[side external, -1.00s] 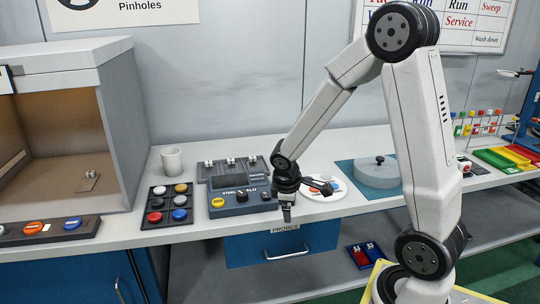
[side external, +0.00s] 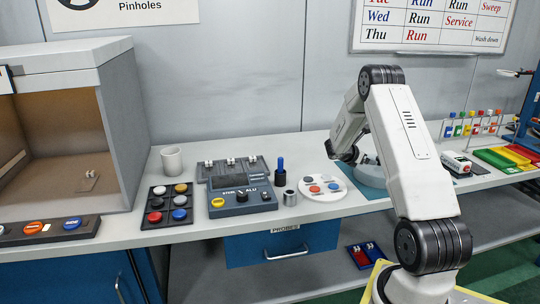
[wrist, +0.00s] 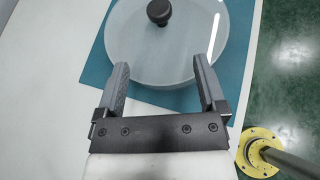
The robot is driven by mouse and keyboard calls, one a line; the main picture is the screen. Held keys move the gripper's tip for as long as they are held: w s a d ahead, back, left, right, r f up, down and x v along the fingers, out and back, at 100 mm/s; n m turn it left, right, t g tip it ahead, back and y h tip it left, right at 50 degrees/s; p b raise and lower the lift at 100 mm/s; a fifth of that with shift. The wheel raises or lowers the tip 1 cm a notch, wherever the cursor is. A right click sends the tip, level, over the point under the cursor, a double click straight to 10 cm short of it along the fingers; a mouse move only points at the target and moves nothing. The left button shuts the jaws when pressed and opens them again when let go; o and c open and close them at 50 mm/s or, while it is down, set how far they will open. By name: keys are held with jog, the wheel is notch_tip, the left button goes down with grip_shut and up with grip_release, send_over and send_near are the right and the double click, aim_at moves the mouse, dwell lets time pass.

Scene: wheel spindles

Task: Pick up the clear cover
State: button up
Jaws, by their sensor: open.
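The clear cover (wrist: 200,25) is a round, see-through disc with a dark knob (wrist: 158,12) on top. It rests on a teal mat (wrist: 95,45). In the side external view the cover (side external: 371,177) is at the back right of the bench, partly hidden behind my arm. My gripper (wrist: 160,68) is open and empty. In the wrist view its two fingers overlap the near part of the cover, with the knob ahead of them at the top edge. I cannot tell the height of the fingers above it. The fingertips are hidden in the side external view.
A white round plate (side external: 336,193) with coloured discs is left of the cover. A metal cylinder (side external: 290,198) and a blue-handled item (side external: 281,170) stand left of that plate. A small white box (side external: 456,163) and coloured trays (side external: 500,160) lie to the right.

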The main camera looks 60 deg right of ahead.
aim_at(371, 169)
jog(key=shift+s+d+n+g+h, duration=0.15)
jog(key=shift+s+d, duration=0.25)
jog(key=shift+d, duration=0.2)
jog(key=shift+s+d+n+g+h, duration=0.15)
jog(key=shift+s+d, duration=0.2)
jog(key=shift+d, duration=0.25)
jog(key=shift+x, duration=1.3)
jog(key=shift+d, duration=0.1)
jog(key=shift+x, duration=2.45)
jog(key=shift+w+f, duration=0.1)
jog(key=shift+w, duration=0.1)
grip_shut()
